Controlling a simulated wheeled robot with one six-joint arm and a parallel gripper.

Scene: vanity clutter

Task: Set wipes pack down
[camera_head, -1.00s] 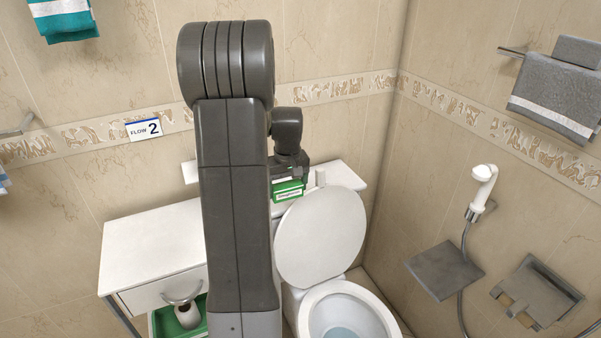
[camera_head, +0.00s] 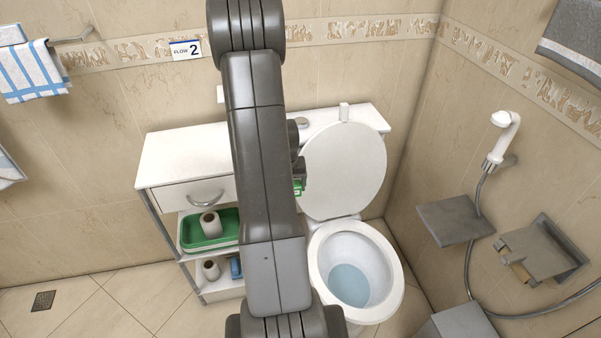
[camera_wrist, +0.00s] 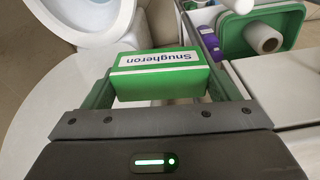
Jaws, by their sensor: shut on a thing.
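The wipes pack (camera_wrist: 160,72) is a green and white box with blue "Snugheron" lettering in the wrist view. My gripper (camera_wrist: 166,84) is shut on it, with one finger at each side. In the head view, only a small green bit of the pack (camera_head: 298,188) shows beside my arm, in front of the raised toilet lid. My arm hides most of my gripper and the pack there. I cannot see any surface touching the pack's underside.
The white cabinet (camera_head: 186,156) has a bare visible top. A green tray (camera_head: 187,237) with a paper roll (camera_head: 210,224) sits on its shelf. Another roll (camera_head: 211,269) stands lower. The open toilet bowl (camera_head: 352,258) is to the right. A purple item (camera_wrist: 209,40) lies near the tray.

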